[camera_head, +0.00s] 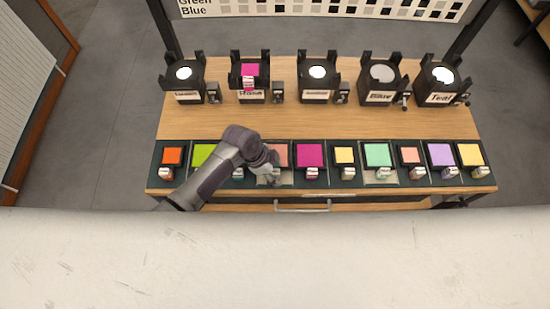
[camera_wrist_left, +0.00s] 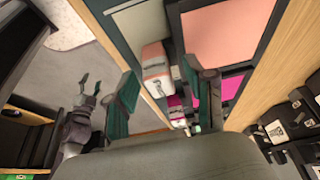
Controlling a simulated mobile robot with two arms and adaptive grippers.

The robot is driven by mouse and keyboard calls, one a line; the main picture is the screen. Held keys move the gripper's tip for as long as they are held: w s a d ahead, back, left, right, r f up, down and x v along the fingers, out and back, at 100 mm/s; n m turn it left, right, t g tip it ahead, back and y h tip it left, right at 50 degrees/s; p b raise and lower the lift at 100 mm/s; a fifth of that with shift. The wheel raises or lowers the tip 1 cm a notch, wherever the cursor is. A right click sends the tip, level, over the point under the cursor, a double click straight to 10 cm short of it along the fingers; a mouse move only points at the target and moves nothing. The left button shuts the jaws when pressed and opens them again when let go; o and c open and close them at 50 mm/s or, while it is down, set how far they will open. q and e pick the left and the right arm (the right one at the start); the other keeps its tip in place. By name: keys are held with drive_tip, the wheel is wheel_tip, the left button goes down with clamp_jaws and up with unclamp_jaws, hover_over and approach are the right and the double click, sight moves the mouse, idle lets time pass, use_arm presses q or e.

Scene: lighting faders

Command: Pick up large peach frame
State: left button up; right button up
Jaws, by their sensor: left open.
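The large peach frame (camera_head: 278,153) lies in the row of frames on the near part of the wooden table, partly hidden by my left arm. In the left wrist view its peach panel (camera_wrist_left: 228,38) has a dark border, and its peach-and-white tab (camera_wrist_left: 157,68) sticks out at one end. My left gripper (camera_head: 270,177) is over the tab end of this frame. In the left wrist view its open fingers (camera_wrist_left: 160,80), with green pads, stand on either side of the tab, and no grip on it shows. A smaller peach frame (camera_head: 410,155) lies further right.
A magenta frame (camera_head: 310,155) lies just right of the peach one, and a green frame (camera_head: 204,154) lies to the left. Several black lamp housings stand behind, one holding a magenta frame (camera_head: 249,75). Bare wood (camera_head: 320,120) lies between the rows. A drawer handle (camera_head: 302,207) sticks out in front.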

use_arm(q)
drive_tip(key=shift+c, duration=0.2)
clamp_jaws()
drive_tip(key=shift+r, duration=0.1)
drive_tip(key=shift+r, duration=0.35)
drive_tip(key=r, duration=0.2)
drive_tip(key=r+b, duration=0.1)
drive_tip(key=shift+s+d+r, duration=0.1)
drive_tip(key=shift+d+r, duration=0.25)
drive_tip(key=shift+d, duration=0.05)
drive_tip(key=s+d+r+b, duration=0.2)
drive_tip(key=s+d+r, duration=0.3)
drive_tip(key=d, duration=0.5)
wheel_tip(320, 180, up, 11)
drive_tip(key=w+p, duration=0.1)
drive_tip(key=p, duration=1)
drive_tip(key=shift+r, duration=0.2)
